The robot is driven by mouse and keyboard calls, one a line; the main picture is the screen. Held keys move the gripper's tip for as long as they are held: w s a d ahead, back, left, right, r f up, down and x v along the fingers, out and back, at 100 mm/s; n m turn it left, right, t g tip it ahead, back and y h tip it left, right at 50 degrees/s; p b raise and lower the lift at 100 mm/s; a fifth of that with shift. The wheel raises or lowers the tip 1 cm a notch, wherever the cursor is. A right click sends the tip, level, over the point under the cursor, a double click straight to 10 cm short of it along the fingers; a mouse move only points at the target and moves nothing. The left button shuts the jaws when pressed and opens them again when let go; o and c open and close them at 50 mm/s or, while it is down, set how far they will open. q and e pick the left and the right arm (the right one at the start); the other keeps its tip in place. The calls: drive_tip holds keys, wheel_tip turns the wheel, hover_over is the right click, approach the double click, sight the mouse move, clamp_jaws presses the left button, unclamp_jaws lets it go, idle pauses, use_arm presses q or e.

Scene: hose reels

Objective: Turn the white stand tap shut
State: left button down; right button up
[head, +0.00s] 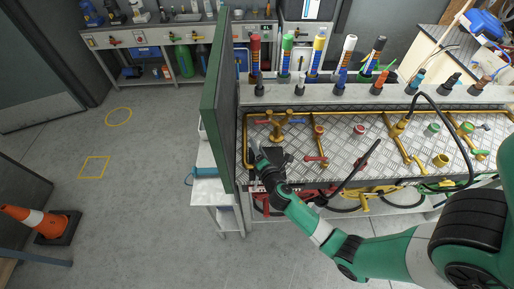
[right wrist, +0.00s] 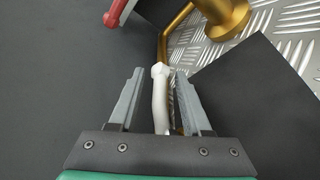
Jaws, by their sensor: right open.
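The white stand tap's lever (right wrist: 160,98) shows in the right wrist view, running lengthwise between my two fingers. My right gripper (right wrist: 158,80) is open, with one finger on each side of the lever; a gap shows on the left, and the right finger is very close, so I cannot tell if it touches. In the head view my right gripper (head: 258,154) is at the left end of the metal tread-plate bench top (head: 345,155), beside the green-edged panel. There I cannot clearly tell the white tap from the gripper. My left gripper is not in view.
The tall green-edged panel (head: 212,100) stands close to the left of the gripper. Brass pipework (head: 278,122) with red-handled taps (head: 316,158) lies on the bench. A red handle (right wrist: 118,12) and a brass fitting (right wrist: 225,14) are ahead in the wrist view.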

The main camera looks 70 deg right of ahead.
clamp_jaws()
idle(1.4)
